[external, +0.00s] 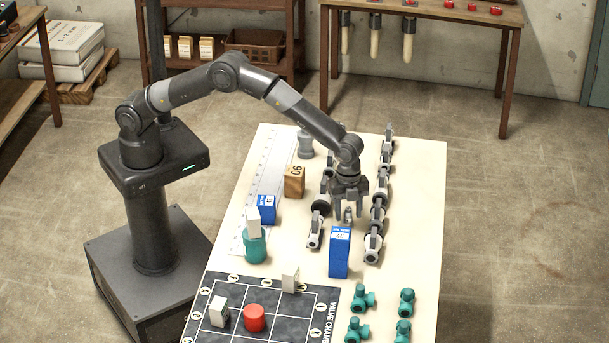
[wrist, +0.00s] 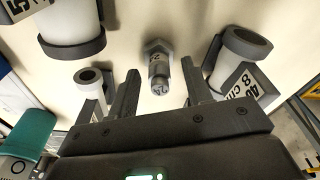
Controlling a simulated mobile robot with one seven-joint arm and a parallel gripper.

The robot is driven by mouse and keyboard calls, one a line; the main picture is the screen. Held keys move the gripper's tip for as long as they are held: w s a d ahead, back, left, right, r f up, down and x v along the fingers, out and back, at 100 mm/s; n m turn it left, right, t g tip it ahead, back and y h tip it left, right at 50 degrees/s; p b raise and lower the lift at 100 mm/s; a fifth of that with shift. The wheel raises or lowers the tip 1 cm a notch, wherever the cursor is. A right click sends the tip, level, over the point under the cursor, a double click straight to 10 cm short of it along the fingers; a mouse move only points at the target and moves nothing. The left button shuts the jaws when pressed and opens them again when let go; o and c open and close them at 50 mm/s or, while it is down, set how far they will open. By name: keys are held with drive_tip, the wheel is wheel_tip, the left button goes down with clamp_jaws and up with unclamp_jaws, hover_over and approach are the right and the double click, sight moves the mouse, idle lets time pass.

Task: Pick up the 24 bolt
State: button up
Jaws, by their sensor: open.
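A grey bolt (wrist: 158,68) with a hexagonal head shows in the wrist view, between my two fingers and apart from both. Its end carries a small label with digits that I cannot read for sure. In the external view the bolt (external: 348,214) is a small grey piece just below my gripper (external: 349,203). My gripper is open and points down over the table, and its fingers (wrist: 160,75) stand on either side of the bolt with nothing held.
Pipe pieces with grey collars stand close on both sides, at left (wrist: 88,78) and right (wrist: 240,55). A blue block (external: 339,252) stands just in front of my gripper. Teal valves (external: 362,298) and a dark grid board (external: 262,290) lie nearer the front.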

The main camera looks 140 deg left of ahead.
drive_tip(key=shift+c, duration=0.3)
clamp_jaws()
drive_tip(key=shift+r, duration=0.15)
